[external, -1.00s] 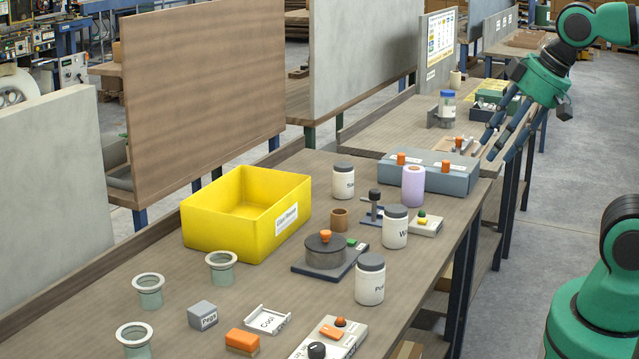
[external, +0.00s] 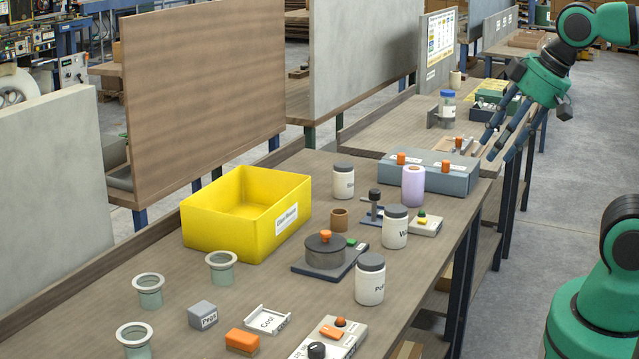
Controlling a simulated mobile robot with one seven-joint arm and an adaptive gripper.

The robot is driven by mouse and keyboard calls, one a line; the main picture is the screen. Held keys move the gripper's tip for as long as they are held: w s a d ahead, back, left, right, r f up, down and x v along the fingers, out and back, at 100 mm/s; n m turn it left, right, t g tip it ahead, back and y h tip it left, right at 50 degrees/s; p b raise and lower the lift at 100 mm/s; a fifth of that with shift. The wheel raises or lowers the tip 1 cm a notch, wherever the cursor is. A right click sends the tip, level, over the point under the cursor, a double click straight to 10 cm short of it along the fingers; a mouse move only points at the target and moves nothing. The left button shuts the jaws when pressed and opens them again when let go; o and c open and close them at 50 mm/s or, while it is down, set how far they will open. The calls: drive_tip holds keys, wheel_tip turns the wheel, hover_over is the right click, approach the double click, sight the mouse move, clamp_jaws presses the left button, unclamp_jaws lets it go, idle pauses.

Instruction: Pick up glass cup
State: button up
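Three pale green glass cups with wide rims stand upright at the near left of the bench. One glass cup (external: 148,291) is at the left, another glass cup (external: 221,268) is farther back to its right, and a third glass cup (external: 135,342) is nearest, cut by the bottom edge. My gripper (external: 492,142) is at the upper right, far from the cups, with its long dark fingers spread and pointing down. It is open, and I see nothing between the fingers.
A yellow bin (external: 245,213) stands behind the cups. A grey block (external: 202,314), an orange block (external: 242,341) and a white tray (external: 268,319) lie right of them. Lidded jars (external: 370,280), a round device (external: 325,252) and a grey box (external: 430,174) occupy the bench's right side.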

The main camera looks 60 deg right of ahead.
drive_tip(key=o, duration=0.6)
drive_tip(key=shift+c, duration=0.2)
drive_tip(key=shift+r, duration=0.1)
drive_tip(key=w+a+r+g+p, duration=0.15)
drive_tip(key=w+p, duration=0.25)
drive_tip(key=w, duration=0.6)
drive_tip(key=w+a+r+n+p, duration=0.1)
drive_tip(key=w+a+r+p, duration=0.2)
drive_tip(key=w, duration=0.7)
drive_tip(key=w+a+r+g+p, duration=0.15)
drive_tip(key=w+p, duration=0.25)
drive_tip(key=w, duration=0.7)
drive_tip(key=w+a+f+p, duration=0.5)
drive_tip(key=w+f, duration=0.5)
drive_tip(key=f, duration=0.1)
drive_tip(key=w+a+f+n+g+p, duration=0.1)
drive_tip(key=w+a+f+p, duration=0.4)
drive_tip(key=w+f, duration=0.6)
drive_tip(key=shift+w+a+f+p, duration=0.3)
drive_tip(key=shift+a+p, duration=0.1)
drive_tip(key=shift+p, duration=0.1)
